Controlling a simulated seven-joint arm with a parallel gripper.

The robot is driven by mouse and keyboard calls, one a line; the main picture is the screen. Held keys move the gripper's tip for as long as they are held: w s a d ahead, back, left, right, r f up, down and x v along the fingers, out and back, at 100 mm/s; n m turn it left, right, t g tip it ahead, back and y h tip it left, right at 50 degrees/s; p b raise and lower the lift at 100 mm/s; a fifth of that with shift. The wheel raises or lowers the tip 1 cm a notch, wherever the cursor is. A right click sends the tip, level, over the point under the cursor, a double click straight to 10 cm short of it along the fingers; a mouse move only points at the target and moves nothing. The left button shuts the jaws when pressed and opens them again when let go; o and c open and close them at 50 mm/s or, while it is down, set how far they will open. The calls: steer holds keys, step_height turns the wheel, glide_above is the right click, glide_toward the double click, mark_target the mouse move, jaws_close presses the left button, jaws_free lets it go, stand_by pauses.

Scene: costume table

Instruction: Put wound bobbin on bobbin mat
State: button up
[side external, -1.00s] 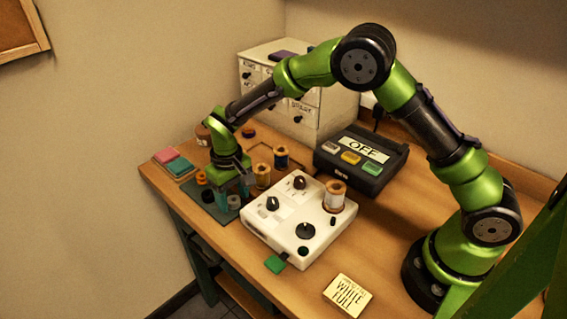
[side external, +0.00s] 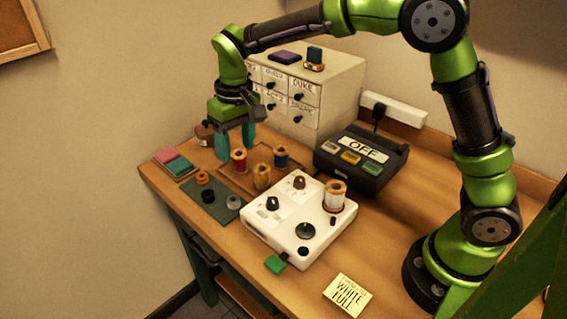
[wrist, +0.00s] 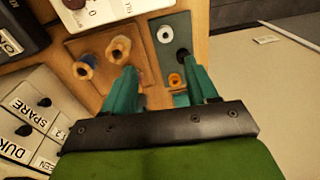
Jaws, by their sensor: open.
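The dark green bobbin mat (side external: 219,211) lies at the table's left front. A pale grey wound bobbin (side external: 234,202) stands on its right end. It also shows on the mat in the wrist view (wrist: 165,33). An orange bobbin (side external: 202,178) and a dark piece (side external: 207,195) sit on the mat's other part. My gripper (side external: 235,145) is open and empty, raised above the table behind the mat, apart from the bobbin. In the wrist view my gripper (wrist: 160,72) has nothing between its fingers.
A white winding machine (side external: 290,224) with a pale spool (side external: 335,196) stands right of the mat. Red (side external: 239,160), yellow (side external: 262,177) and blue (side external: 281,157) spools stand behind.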

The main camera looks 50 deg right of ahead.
steer(key=s+d+r+m+t+y, duration=0.1)
steer(key=s+d+r+m+t, duration=0.15)
steer(key=s+d+r, duration=0.6)
steer(key=s+d+m+t, duration=0.1)
steer(key=s+t, duration=0.3)
steer(key=s, duration=0.9)
steer(key=shift+s+d+f, duration=0.15)
steer(key=shift+d+f, duration=0.1)
steer(key=shift+f, duration=0.05)
